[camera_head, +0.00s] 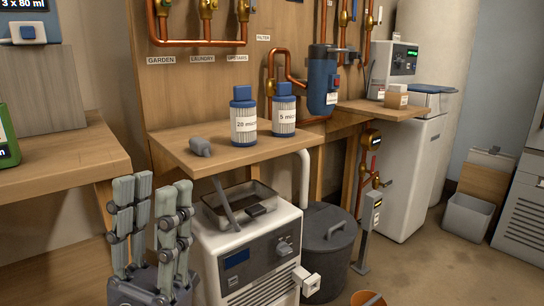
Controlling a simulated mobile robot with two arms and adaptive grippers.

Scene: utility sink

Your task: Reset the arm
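My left gripper (154,184) is at the lower left, with its grey jointed fingers pointing up. The fingers stand apart with nothing between them, so it is open and empty. It is in front of the wooden bench at the left and just left of the white boxy machine (245,263). It appears clear of both. The rest of my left arm is cut off by the bottom edge. My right gripper is not in view.
A wooden shelf (228,158) holds two blue-capped filter cartridges, labelled 20 and 5 micron, and a small grey object (200,147). A dark lidded bin (328,250) stands right of the machine. Copper pipes run along the back board.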

